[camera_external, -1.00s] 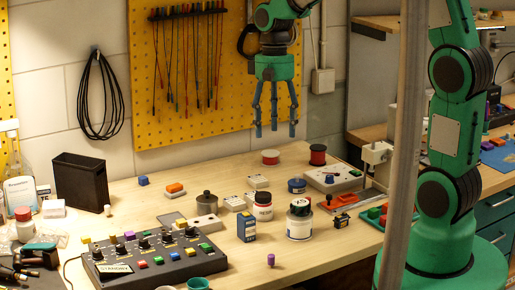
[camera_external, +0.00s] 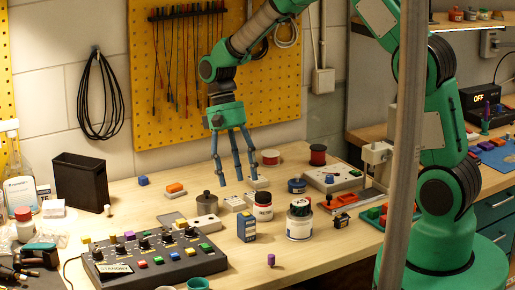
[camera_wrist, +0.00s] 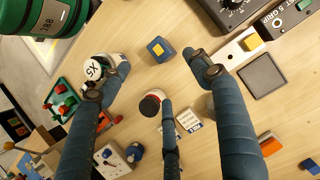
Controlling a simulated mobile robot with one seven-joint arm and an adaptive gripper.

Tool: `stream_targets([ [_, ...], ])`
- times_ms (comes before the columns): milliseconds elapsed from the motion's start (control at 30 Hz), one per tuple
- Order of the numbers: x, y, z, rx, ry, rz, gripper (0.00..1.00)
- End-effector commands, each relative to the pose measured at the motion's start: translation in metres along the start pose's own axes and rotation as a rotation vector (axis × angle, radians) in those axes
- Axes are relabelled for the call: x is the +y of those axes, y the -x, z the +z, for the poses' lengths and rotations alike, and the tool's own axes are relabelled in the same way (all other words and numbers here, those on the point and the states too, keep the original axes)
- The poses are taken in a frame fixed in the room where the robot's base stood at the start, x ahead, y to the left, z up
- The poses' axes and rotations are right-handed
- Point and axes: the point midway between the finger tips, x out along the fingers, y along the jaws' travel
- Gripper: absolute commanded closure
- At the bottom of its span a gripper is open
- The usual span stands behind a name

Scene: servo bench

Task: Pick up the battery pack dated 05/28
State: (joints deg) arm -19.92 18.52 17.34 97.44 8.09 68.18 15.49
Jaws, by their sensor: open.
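No date 05/28 is readable in either view. Two small pale printed blocks may be battery packs: one (camera_external: 234,203) lies mid-bench, the other (camera_external: 258,183) behind it, near my fingertips. Pale printed blocks also show in the wrist view (camera_wrist: 189,119), partly hidden by my middle finger. An upright dark blue box (camera_external: 247,226) with a label stands nearer the front; I cannot tell whether it is a pack. It also shows in the wrist view (camera_wrist: 160,48). My three-fingered gripper (camera_external: 238,182) is open and empty above the bench, fingers pointing down.
A grey pot (camera_external: 207,203) is to the left. The black control box (camera_external: 155,262) fills the front left.

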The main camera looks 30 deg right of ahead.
Motion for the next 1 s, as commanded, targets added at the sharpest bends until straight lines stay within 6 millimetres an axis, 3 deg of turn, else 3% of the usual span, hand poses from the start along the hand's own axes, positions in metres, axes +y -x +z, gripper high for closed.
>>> stream_targets([
  [333,0.001,-0.011,0.001,-0.002,0.000,0.001,0.36],
  [800,0.001,-0.075,0.000,-0.002,0.000,0.001,0.36],
  [1000,0.001,-0.086,0.000,-0.001,0.000,0.001,0.36],
])
